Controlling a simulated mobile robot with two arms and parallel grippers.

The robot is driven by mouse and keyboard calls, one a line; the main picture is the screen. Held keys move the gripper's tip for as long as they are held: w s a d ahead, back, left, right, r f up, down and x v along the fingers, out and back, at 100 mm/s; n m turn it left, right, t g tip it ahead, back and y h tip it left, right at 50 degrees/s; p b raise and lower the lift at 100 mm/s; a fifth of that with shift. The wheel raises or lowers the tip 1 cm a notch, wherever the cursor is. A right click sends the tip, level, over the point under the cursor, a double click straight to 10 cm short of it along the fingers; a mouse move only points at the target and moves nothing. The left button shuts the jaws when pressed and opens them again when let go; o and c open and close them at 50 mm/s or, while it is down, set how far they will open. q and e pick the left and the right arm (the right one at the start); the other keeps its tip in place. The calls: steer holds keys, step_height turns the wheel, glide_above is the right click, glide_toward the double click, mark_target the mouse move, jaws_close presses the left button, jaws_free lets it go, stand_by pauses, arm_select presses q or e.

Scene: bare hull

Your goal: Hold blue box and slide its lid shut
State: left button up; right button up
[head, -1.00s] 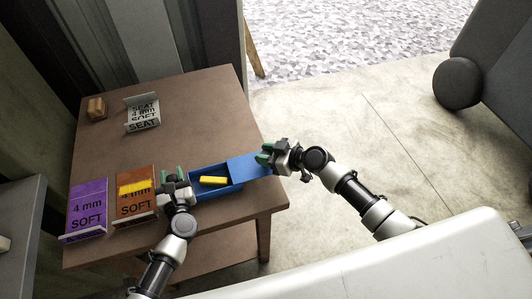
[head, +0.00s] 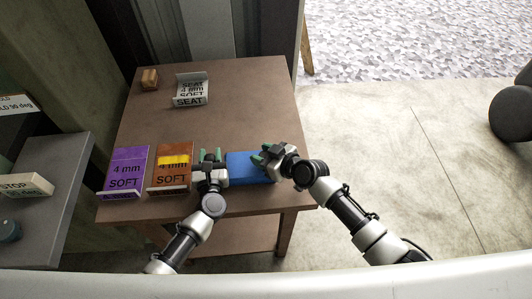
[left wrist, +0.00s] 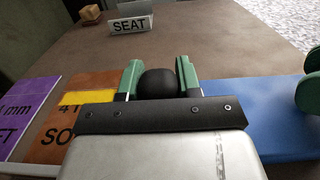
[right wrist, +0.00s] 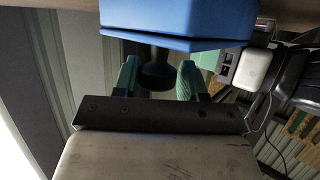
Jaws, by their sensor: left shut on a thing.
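The blue box (head: 250,182) stands near the table's front edge, between my grippers. Its flat blue lid (head: 250,161) covers the part of the top that I can see, and the inside is hidden. My left gripper (head: 211,158) is at the box's left end; the left wrist view shows its fingers shut on a round black knob (left wrist: 158,83). My right gripper (head: 264,154) is at the right end. In the right wrist view its fingers stand apart on either side of a black knob (right wrist: 156,72), below the blue edge.
A purple "4 mm SOFT" box (head: 125,168) and a brown one with a yellow piece (head: 174,160) stand left of my left gripper. A "SEAT" holder (head: 190,90) and a small wooden block (head: 150,79) are at the back. The table's middle (head: 240,115) is clear.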

arm_select(q)
steer(key=shift+d, duration=0.1)
arm_select(e)
steer(key=shift+o, duration=1.2)
steer(key=shift+d, duration=0.1)
steer(key=v, duration=1.2)
arm_select(q)
steer(key=o, duration=1.1)
